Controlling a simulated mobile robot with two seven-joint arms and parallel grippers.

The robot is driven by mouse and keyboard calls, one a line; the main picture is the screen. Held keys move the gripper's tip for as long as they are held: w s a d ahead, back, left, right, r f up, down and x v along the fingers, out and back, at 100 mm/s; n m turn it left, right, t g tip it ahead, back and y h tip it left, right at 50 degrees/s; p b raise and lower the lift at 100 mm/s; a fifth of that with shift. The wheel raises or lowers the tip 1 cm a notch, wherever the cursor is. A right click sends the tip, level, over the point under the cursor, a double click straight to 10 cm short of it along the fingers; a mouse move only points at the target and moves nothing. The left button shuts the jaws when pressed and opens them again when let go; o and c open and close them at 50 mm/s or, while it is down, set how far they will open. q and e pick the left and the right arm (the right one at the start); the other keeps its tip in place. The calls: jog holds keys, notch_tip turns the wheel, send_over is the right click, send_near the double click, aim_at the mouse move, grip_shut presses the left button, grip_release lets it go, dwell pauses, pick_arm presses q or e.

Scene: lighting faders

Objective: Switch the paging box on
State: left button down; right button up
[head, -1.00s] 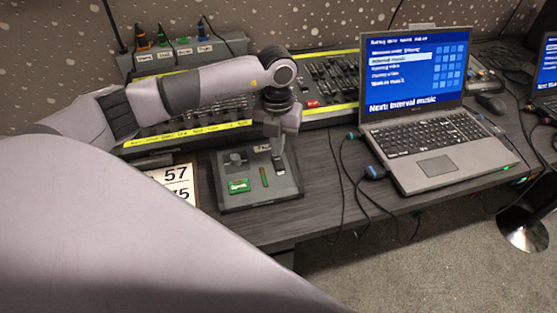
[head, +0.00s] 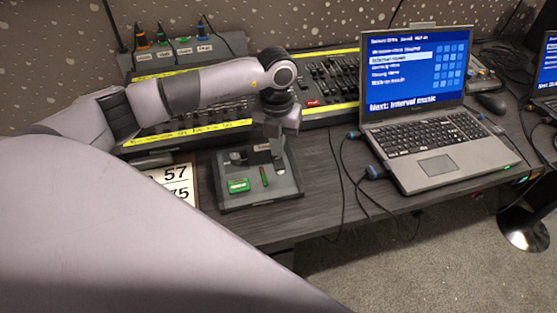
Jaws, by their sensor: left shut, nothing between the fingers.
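The paging box (head: 287,189) appears to be the dark grey box near the front edge of the desk. On its sloped top are a green lit label or button (head: 238,185), a small upright green piece (head: 264,177) and a dark raised part (head: 237,157) at the back left. My left gripper (head: 279,168) points down over the right half of the box top, shut and empty. It partly hides a small white label there. I cannot tell whether its tips touch the box. My right gripper is not in view.
Long fader desks (head: 333,82) with yellow strips stand behind the box. An open laptop (head: 437,165) is to the right, with cables (head: 372,200) between. A card with numbers (head: 178,183) lies left of the box. A labelled grey unit (head: 190,53) stands at the back.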

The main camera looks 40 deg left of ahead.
pick_arm(q)
jog(key=shift+f+b, duration=0.4)
jog(key=shift+f, duration=0.3)
jog(key=shift+r, duration=0.1)
jog(key=shift+r+p, duration=2.7)
jog(key=shift+r, duration=0.85)
jog(key=shift+f, duration=0.1)
